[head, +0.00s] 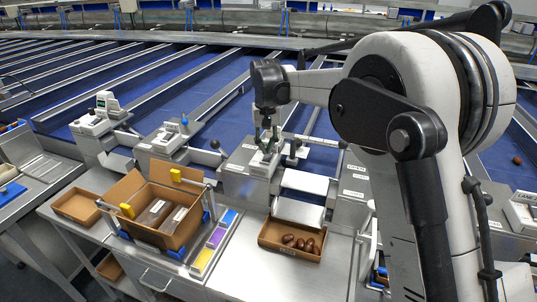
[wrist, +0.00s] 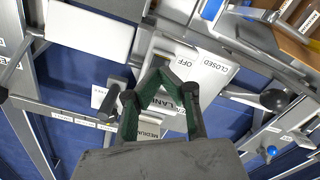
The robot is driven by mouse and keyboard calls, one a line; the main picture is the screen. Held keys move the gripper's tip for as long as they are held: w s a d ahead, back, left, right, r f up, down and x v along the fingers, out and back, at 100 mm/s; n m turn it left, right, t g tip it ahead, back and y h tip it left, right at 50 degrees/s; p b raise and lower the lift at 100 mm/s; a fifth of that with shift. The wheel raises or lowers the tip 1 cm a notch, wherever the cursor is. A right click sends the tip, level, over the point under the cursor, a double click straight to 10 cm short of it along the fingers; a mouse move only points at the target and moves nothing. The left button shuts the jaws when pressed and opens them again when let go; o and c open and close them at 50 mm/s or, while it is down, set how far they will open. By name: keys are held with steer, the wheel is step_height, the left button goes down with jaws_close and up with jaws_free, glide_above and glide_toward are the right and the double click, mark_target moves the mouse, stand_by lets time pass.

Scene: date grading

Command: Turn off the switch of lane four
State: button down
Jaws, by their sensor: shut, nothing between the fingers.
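A white switch box (head: 262,163) stands beside the lane in the middle of the head view. In the wrist view its plate (wrist: 180,48) carries an "OFF" label (wrist: 188,63), and a partly covered "LANE" label (wrist: 187,103) shows between my fingers. My gripper (wrist: 162,72) is shut and empty, its green-lined fingertips meeting over the plate just beside the "OFF" label. In the head view my gripper (head: 267,142) points down at the box. The switch lever and its position are hidden by the fingers, and I cannot tell whether they touch it. The lane number is not readable.
A "CLOSED" label (wrist: 215,67) and a black-knobbed lever (wrist: 274,99) lie to the right in the wrist view. A dark handle (wrist: 116,92) is close on the left. An open cardboard box (head: 165,212) and a tray of dates (head: 290,240) stand in front.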

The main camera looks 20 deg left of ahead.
mark_target(267, 159)
steer(key=shift+r+p, duration=0.8)
steer(key=shift+r, duration=1.45)
steer(key=shift+d, duration=0.15)
steer(key=s+d+r+m+t+b, duration=0.1)
steer(key=s+d+r+b, duration=0.1)
steer(key=s+d, duration=0.45)
steer(key=s+d+r+m+t+y+b, duration=0.1)
steer(key=s+d+r+b, duration=0.15)
steer(key=d, duration=0.75)
steer(key=s+d+r+m+t+b, duration=0.1)
steer(key=s+d+r, duration=0.1)
steer(key=s+d, duration=0.5)
steer(key=s+d+f+m+t+b, duration=0.1)
steer(key=s+d+f+t+b, duration=0.1)
steer(key=s+d+f, duration=0.4)
steer(key=s+d+f+m+t+h+b, duration=0.1)
steer(key=s+d+f+t+b, duration=0.1)
steer(key=s+d+f, duration=0.5)
steer(key=s+d+b, duration=0.1)
steer(key=s+d, duration=0.2)
steer(key=s, duration=0.2)
steer(key=shift+d, duration=0.15)
